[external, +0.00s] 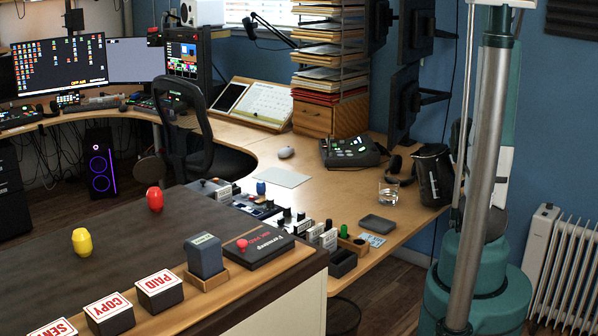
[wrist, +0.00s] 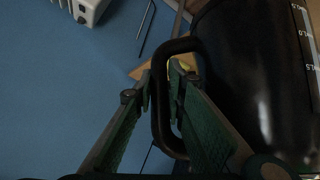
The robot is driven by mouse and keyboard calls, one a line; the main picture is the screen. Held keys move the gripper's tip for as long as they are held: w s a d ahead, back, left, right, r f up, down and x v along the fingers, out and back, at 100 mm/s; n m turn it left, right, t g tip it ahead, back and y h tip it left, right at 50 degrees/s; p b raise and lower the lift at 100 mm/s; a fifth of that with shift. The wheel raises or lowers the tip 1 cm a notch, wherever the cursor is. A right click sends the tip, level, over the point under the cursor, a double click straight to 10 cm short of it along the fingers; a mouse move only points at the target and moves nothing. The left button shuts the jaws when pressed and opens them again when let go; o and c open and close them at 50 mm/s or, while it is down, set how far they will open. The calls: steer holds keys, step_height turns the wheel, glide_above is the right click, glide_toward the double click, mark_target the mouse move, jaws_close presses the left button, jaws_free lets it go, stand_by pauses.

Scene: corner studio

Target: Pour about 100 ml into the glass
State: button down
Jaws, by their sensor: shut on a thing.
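A black jug (external: 433,174) is at the right end of the wooden desk, close to upright. I cannot tell whether its base touches the desk. In the wrist view the jug's dark body (wrist: 245,70) fills the right side, with pale volume marks at its edge. My gripper (wrist: 160,88) is shut on the jug's black loop handle (wrist: 163,130), one green finger on each side. In the external view my arm largely hides the gripper. A clear glass (external: 388,193) stands upright on the desk, left of the jug and apart from it. The level inside either vessel is not clear.
Black headphones (external: 402,170) lie between the glass and the jug. A dark shallow tray (external: 378,224) is in front of the glass, and a control console (external: 350,151) is behind it. A white radiator (external: 570,270) stands at the right. The desk left of the glass is fairly clear.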

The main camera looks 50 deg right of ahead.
steer(key=shift+s+d+f+m+t+y+b, duration=0.15)
steer(key=shift+s+f+t+b, duration=0.15)
steer(key=shift+f, duration=0.25)
steer(key=shift+s+d+f+m+t+y+b, duration=0.1)
steer(key=shift+d+f+m+t+y+b, duration=0.1)
steer(key=shift+f+b, duration=0.25)
steer(key=shift+s+f+m+t+y+b, duration=0.1)
steer(key=shift+f+m+t+y+b, duration=0.2)
steer(key=shift+f+b, duration=0.4)
steer(key=shift+s+f+m+t+y+b, duration=0.1)
steer(key=shift+f+t+b, duration=0.35)
steer(key=shift+f, duration=0.4)
steer(key=shift+w+f, duration=0.1)
